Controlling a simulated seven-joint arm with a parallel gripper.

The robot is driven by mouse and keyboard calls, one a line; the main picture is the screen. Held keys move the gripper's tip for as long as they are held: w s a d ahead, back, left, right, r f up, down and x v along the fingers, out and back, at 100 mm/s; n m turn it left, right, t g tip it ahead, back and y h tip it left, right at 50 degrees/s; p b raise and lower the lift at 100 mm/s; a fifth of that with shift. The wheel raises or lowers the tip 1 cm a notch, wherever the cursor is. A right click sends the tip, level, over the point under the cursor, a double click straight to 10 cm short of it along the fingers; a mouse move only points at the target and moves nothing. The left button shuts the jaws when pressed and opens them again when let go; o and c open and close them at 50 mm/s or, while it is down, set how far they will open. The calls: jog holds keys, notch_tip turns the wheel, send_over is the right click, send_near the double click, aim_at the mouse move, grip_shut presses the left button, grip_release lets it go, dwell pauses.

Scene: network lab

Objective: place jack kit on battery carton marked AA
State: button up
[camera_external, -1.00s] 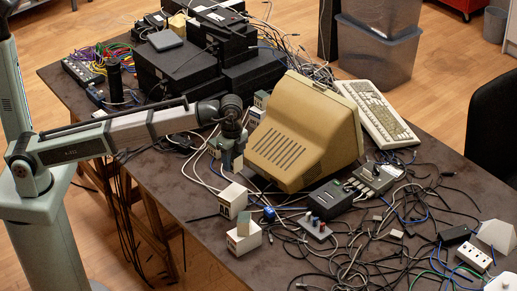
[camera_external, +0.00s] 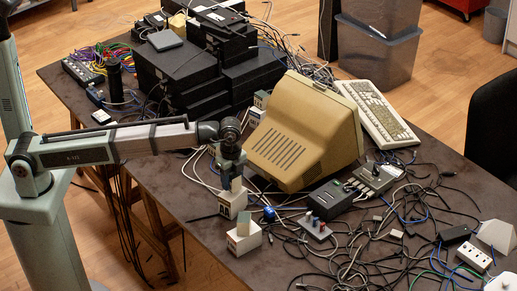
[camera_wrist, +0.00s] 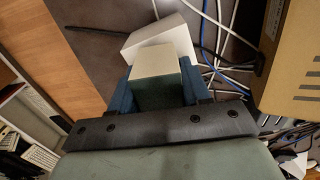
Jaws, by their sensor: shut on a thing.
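My gripper (camera_external: 231,172) points down over the near-left part of the table. It is shut on a small box, the jack kit (camera_wrist: 157,88), with a pale face and a dark green face between the blue fingers. I cannot tell whether the two touch. The AA marking is too small to read on either.
A beige monitor (camera_external: 300,140) stands close right of my gripper. A blue part (camera_external: 269,213) and a small connector board (camera_external: 316,229) lie right of the cartons. Cables cover the table's right side. The table's left edge is close to the cartons.

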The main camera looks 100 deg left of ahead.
jog(key=shift+f, duration=0.85)
jog(key=shift+f, duration=0.1)
jog(key=o, duration=1.1)
notch_tip(320, 180, up, 12)
jog(key=shift+r, duration=0.15)
